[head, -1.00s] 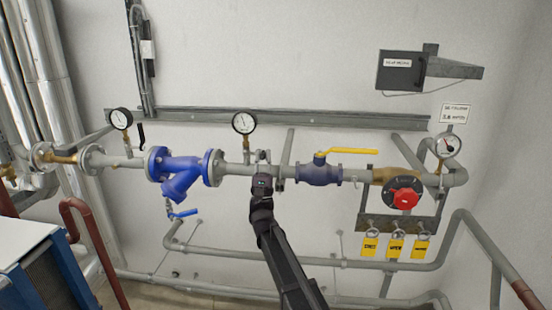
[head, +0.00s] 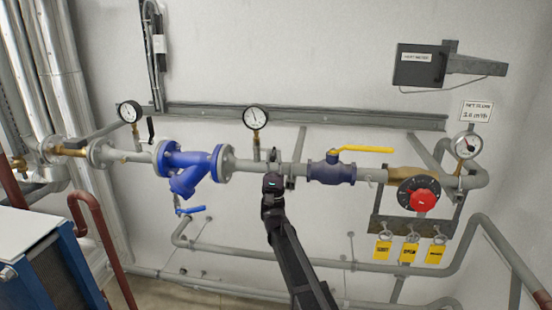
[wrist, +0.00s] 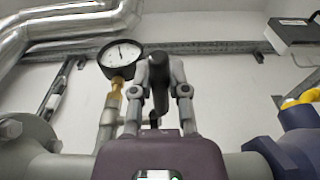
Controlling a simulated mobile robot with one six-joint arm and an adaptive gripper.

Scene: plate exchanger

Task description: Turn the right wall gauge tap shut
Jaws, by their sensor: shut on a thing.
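The right wall gauge (head: 255,118) is a round white dial with a black rim on a brass stem above the grey pipe. It also shows in the wrist view (wrist: 120,57), left of my gripper. The gauge's tap has a dark lever (wrist: 157,72), seen between my fingers in the wrist view. My gripper (head: 273,170) is at the pipe just right of and below this gauge. In the wrist view my gripper (wrist: 159,90) is shut on the dark lever. My gripper hides the tap in the head view, and the tap's body is mostly hidden in the wrist view.
The left gauge (head: 130,112) has a black lever (head: 151,129) beside it. A blue strainer (head: 187,170) lies left of my gripper and a blue valve with a yellow lever (head: 362,150) lies right. A grey rail (head: 300,116) runs along the wall behind.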

